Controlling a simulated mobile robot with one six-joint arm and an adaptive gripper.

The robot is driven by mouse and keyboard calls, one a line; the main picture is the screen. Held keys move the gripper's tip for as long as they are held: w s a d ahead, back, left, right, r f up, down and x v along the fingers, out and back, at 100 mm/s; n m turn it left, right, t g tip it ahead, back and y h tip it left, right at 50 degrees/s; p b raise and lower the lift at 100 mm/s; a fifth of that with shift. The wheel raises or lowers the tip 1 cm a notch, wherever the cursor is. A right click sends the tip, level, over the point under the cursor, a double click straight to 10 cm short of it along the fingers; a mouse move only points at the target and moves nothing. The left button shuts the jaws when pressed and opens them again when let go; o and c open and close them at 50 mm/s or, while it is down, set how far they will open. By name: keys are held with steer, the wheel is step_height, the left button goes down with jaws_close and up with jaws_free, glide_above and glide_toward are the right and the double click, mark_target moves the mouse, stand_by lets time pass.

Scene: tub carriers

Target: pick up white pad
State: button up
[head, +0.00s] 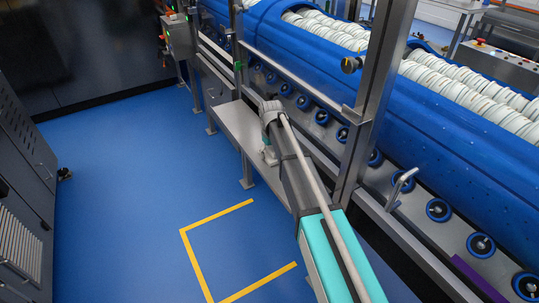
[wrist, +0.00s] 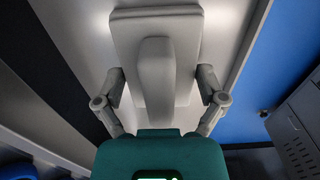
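The white pad (wrist: 185,40) shows in the wrist view as a pale, flat block with a raised, rounded ridge along its middle. It lies on a light grey surface. My gripper (wrist: 160,72) is open, with one finger at each side of the pad. I cannot tell whether the fingertips touch its edges. In the head view, my gripper (head: 268,153) is low over the grey metal bench beside the machine. The pad cannot be clearly made out there.
The bench (head: 238,127) runs along the blue machine (head: 430,125), which holds rows of white rings. A steel post (head: 375,95) stands close to my arm on the right. Blue floor with yellow marking lines (head: 195,262) is clear at left.

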steer(key=shift+s, duration=0.1)
steer(key=shift+c, duration=1.1)
steer(key=shift+r+p, duration=0.2)
steer(key=shift+p, duration=0.1)
steer(key=shift+r+p, duration=0.85)
steer(key=shift+r, duration=0.05)
steer(key=s+d+r+p, duration=0.4)
steer(key=s+r+p, duration=0.6)
steer(key=s, duration=0.3)
steer(key=shift+d+r+p, duration=0.35)
steer(key=shift+d, duration=0.05)
steer(key=o, duration=0.5)
steer(key=c, duration=0.3)
